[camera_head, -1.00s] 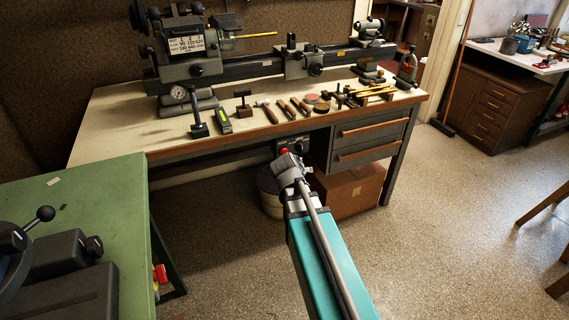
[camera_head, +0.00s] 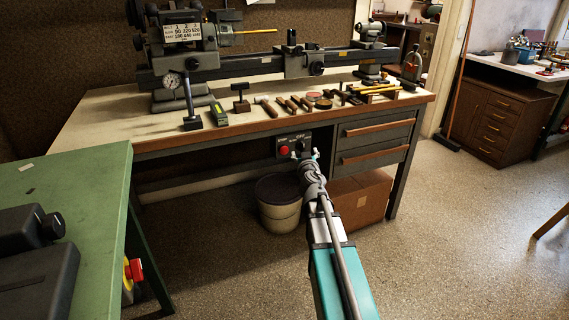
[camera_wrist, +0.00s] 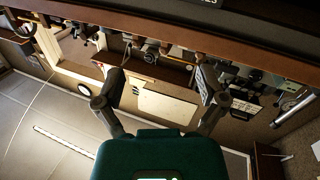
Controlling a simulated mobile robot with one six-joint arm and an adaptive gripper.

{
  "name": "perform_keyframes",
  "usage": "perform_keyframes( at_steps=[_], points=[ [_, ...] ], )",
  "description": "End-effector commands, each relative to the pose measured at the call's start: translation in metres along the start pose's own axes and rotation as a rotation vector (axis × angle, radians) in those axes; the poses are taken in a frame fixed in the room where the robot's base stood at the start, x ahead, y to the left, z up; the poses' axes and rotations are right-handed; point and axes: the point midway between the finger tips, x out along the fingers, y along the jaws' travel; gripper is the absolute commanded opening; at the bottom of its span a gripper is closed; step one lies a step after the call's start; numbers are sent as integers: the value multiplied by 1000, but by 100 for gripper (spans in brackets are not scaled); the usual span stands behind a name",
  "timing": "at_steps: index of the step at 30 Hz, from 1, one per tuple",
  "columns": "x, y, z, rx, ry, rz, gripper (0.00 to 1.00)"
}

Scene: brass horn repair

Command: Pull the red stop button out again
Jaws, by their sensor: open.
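A red button (camera_head: 283,150) sits on the left of a small dark control box (camera_head: 301,145) under the bench's front edge, in the head view. My gripper (camera_head: 308,160) is below and right of that button, in front of the box's lower right part; it looks apart from the button. The wrist view shows my gripper (camera_wrist: 161,72) open, with two dark fingers spread and nothing between them. I cannot make out the red button there. A second red button (camera_head: 136,270) on a yellow base is at the side of the green table. I cannot tell whether either button is pressed in.
The workbench (camera_head: 100,130) carries a lathe (camera_head: 265,65) and several hand tools. Drawers (camera_head: 375,145) are right of the box. A bucket (camera_head: 279,215) and a cardboard box (camera_head: 362,198) stand below.

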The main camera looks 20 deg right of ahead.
Motion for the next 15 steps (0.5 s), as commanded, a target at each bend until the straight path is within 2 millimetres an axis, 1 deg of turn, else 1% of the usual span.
perform_keyframes(
  at_steps=[1, 9, 15],
  points=[
    [5, -3, 16, -5, 18, -29, 90],
    [16, -18, 54, -29, 68, -208, 90],
    [18, -26, 73, -39, 66, -297, 90]
  ],
)
